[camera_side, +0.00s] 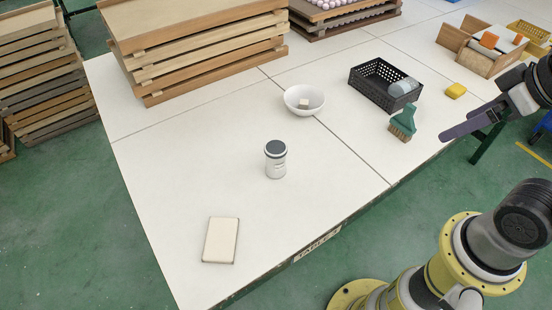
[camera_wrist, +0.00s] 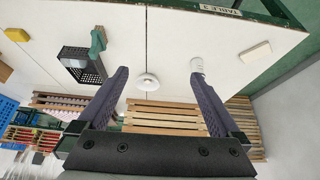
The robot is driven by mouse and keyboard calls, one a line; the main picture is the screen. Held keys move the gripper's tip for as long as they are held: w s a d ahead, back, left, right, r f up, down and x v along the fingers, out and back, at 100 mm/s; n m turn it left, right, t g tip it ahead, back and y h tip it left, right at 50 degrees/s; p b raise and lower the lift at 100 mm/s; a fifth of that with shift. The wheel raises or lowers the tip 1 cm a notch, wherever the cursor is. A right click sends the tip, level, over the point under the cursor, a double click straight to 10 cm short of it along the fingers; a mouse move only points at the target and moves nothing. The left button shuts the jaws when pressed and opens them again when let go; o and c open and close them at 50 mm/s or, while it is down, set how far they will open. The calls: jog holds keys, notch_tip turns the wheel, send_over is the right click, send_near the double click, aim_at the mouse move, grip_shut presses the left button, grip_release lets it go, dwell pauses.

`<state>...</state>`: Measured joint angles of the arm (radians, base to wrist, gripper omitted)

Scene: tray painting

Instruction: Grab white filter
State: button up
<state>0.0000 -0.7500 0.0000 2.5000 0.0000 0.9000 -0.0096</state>
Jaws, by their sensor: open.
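A white cylinder with a dark top (camera_side: 276,165), which I take as the white filter, stands upright on the white table. In the wrist view the cylinder (camera_wrist: 197,66) appears just beyond the tip of the right-hand finger. My gripper (camera_side: 449,134) is raised at the right of the side view, well apart from the cylinder. Its two dark purple fingers (camera_wrist: 160,74) are spread wide with nothing between them, so it is open and empty.
A cream block (camera_side: 220,240) lies near the table's front left. A white bowl (camera_side: 290,106) holds a small cream piece. A black basket (camera_side: 366,90), green brush (camera_side: 403,124) and yellow sponge (camera_side: 456,90) are right. Stacked wooden trays (camera_side: 200,50) stand behind. Table around the cylinder is clear.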

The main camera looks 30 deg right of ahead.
jog(key=w+r+n, duration=0.5)
jog(key=n+g, duration=0.6)
jog(key=n, duration=0.7)
send_over(275, 147)
notch_tip(275, 147, down, 22)
jog(key=shift+r, duration=0.25)
notch_tip(275, 147, down, 7)
jog(key=shift+r, duration=0.1)
jog(key=shift+s+d+f, duration=0.1)
jog(key=shift+f, duration=3.1)
jog(key=c, duration=1.5)
jog(key=shift+r, duration=0.1)
